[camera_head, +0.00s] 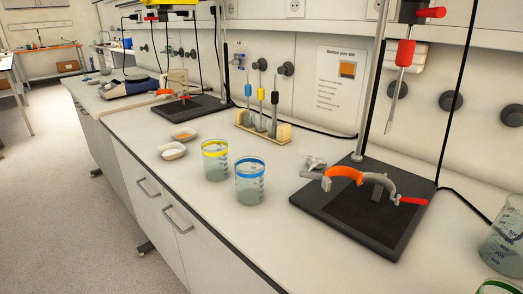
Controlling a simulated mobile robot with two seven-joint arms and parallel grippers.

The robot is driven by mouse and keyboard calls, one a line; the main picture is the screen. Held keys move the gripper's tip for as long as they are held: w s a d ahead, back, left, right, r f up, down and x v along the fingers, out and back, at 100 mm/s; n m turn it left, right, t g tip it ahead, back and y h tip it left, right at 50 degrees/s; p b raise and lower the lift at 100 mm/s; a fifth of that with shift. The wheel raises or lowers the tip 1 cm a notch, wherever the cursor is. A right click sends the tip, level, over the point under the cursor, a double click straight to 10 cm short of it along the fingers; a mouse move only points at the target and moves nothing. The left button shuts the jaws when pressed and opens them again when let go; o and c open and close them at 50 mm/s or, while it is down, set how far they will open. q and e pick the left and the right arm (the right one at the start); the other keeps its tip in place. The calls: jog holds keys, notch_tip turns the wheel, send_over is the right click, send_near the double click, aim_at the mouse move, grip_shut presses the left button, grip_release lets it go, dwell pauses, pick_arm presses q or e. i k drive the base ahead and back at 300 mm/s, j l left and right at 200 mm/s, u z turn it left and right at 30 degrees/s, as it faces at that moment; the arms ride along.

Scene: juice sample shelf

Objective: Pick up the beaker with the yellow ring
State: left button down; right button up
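The beaker with the yellow ring (215,160) stands upright on the white counter, near its front edge. It is clear glass with a yellow band at the rim. A second beaker with a blue ring (250,181) stands close beside it on the right and slightly nearer. Neither of my grippers shows in the head view.
A black stand (366,212) with an orange clamp is to the right. A wooden rack (263,130) with several coloured-top tools stands behind the beakers. Two small dishes (173,151) lie to the left. Large glassware (503,240) stands at the right edge.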

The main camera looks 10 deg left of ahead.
aim_at(215, 152)
jog(key=i+j+z, duration=0.15)
jog(key=j, duration=0.25)
jog(key=i+j+z, duration=0.15)
jog(key=i+j, duration=0.15)
jog(key=i+j+z, duration=0.2)
jog(key=j, duration=0.35)
jog(key=i+j+z, duration=0.15)
jog(key=j, duration=0.3)
jog(key=j+z, duration=0.15)
jog(key=j, duration=0.3)
jog(key=i+j+z, duration=0.15)
jog(key=j, duration=0.4)
jog(key=i+j+z, duration=0.15)
jog(key=j, duration=0.35)
jog(key=k+l, duration=0.05)
